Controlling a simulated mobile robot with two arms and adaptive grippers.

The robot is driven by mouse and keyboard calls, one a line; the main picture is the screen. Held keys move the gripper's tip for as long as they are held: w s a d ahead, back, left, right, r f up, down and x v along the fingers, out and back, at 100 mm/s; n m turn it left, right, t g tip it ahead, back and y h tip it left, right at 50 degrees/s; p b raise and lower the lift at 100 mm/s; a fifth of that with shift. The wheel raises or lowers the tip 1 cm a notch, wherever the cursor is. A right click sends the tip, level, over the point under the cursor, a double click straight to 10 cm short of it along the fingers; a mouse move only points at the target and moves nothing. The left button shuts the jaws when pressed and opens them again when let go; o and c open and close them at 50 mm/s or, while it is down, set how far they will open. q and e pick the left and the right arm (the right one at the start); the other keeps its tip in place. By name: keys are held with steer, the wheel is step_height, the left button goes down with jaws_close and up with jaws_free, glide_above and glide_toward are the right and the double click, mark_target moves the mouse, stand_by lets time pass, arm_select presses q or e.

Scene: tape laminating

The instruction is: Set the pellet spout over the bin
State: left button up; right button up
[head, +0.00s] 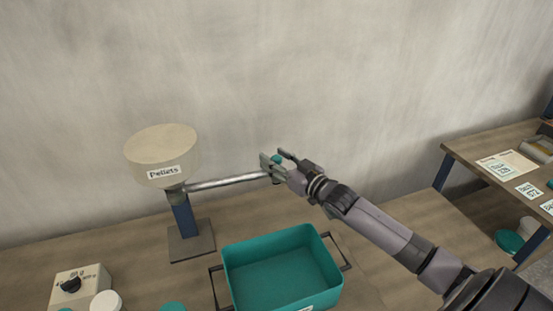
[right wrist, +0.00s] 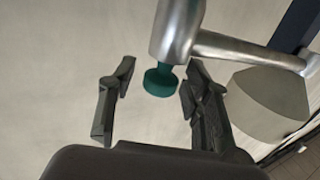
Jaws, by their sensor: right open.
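The pellet spout (head: 228,182) is a grey metal pipe reaching right from the cream hopper (head: 160,152) labelled "Pellets". In the right wrist view the spout's thick outer end (right wrist: 178,30) carries a teal knob (right wrist: 162,82). My right gripper (head: 272,157) is at the spout's outer end, its jaws open. In the right wrist view its fingers (right wrist: 160,72) stand on either side of the knob, with gaps visible. The teal bin (head: 262,247) sits below and in front of the spout end. I cannot tell whether the end is directly above it. My left gripper is not in view.
A control box with a black dial (head: 80,288) and a white lid (head: 105,302) are at the lower left. The hopper stands on a blue post (head: 184,215). A shelf with paper cards (head: 507,165) is at the right. A plain wall is behind.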

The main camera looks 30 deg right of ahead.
steer(key=shift+c, duration=0.4)
jaws_close()
stand_by(0.4)
